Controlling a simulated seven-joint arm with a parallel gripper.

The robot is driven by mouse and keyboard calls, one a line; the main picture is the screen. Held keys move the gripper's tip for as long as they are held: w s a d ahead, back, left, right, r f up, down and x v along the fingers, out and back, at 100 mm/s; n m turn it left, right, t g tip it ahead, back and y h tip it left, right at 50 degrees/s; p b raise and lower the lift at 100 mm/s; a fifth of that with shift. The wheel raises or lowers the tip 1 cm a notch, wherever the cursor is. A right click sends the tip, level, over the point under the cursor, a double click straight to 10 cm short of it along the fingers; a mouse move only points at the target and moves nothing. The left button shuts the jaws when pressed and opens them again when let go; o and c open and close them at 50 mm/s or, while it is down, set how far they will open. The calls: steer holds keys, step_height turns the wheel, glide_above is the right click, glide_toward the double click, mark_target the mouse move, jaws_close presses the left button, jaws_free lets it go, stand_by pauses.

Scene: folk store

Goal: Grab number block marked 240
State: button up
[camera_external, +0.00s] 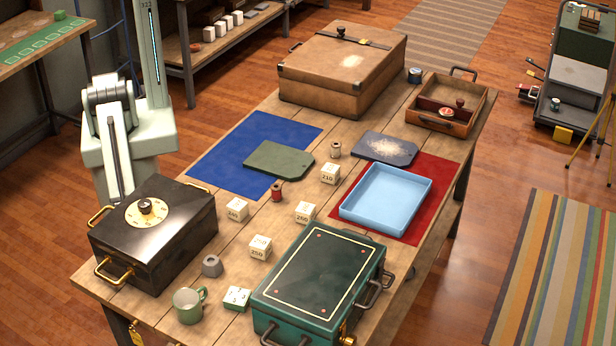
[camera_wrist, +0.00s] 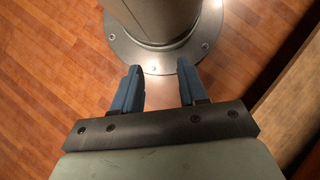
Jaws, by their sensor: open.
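Several white cube blocks with dark numbers stand on the wooden table. One block (camera_external: 237,209) stands right of the black safe, and its small print may read 240, though I cannot be certain. Other number blocks stand nearby: one (camera_external: 260,246) that looks like 250, one (camera_external: 305,212) that looks like 260, and one (camera_external: 330,173) that looks like 210. My gripper (camera_wrist: 158,82) is open and empty in the wrist view, above the floor by a round metal base plate. No block shows there. In the external view my arm is at the left, off the table, and the fingers cannot be made out.
The black safe (camera_external: 155,244) stands between my arm and the blocks. A green box (camera_external: 320,275), grey weight (camera_external: 212,266), green mug (camera_external: 188,306), red spool (camera_external: 277,190) and blue tray (camera_external: 385,199) surround them. A white-and-green block (camera_external: 237,299) is near the front.

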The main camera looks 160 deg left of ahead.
stand_by(0.4)
steer(key=o, duration=0.7)
